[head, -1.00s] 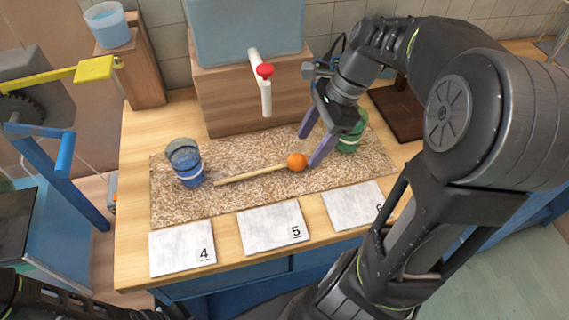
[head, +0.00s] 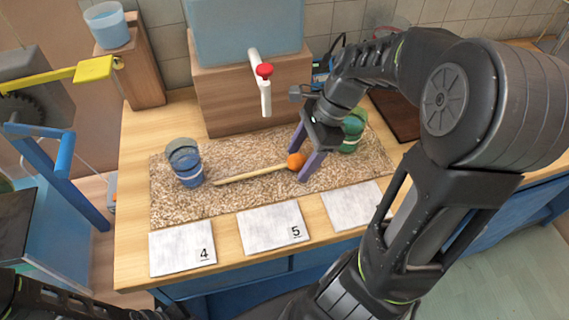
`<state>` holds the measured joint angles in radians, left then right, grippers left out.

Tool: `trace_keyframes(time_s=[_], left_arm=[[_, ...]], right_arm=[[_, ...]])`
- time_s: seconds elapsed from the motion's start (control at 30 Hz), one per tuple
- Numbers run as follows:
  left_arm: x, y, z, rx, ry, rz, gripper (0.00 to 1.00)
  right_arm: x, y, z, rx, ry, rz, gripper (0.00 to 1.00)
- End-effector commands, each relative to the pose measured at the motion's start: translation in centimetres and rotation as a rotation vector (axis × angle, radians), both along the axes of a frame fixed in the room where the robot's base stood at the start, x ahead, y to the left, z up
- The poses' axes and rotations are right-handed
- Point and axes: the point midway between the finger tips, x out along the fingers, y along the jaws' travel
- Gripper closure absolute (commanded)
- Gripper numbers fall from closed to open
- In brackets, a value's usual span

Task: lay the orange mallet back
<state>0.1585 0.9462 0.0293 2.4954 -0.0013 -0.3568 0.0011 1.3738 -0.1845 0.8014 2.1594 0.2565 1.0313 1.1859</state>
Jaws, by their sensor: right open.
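The orange mallet lies on the speckled mat (head: 235,207), with its orange head (head: 295,161) at the right and its pale wooden stick (head: 245,176) pointing left. My right gripper (head: 299,166) is open, with its purple fingers pointing down around the mallet's head, one on the far side and one on the near side. I cannot tell whether the fingers touch the head. My left gripper is not in view; only a dark part of my left arm shows at the bottom left.
A blue cup (head: 187,164) stands on the mat's left part, and a green cup (head: 351,132) stands behind my right gripper. Cards marked 4 (head: 182,249) and 5 (head: 270,227) lie along the front, beside a third card (head: 349,205). A tank with a red-handled tap (head: 264,71) is behind.

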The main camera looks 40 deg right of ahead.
Motion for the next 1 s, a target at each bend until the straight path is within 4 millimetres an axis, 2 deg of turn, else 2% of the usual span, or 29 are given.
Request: trace_keyframes(time_s=[0.17,0.9,1.0], left_arm=[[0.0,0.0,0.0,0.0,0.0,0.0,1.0],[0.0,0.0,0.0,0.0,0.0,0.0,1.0],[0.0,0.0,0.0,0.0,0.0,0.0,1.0]], right_arm=[[0.0,-0.01,0.02,0.0,0.0,0.0,0.39],[0.0,-0.01,0.02,0.0,0.0,0.0,0.99],[0.01,-0.01,0.03,0.0,0.0,0.0,1.0]])
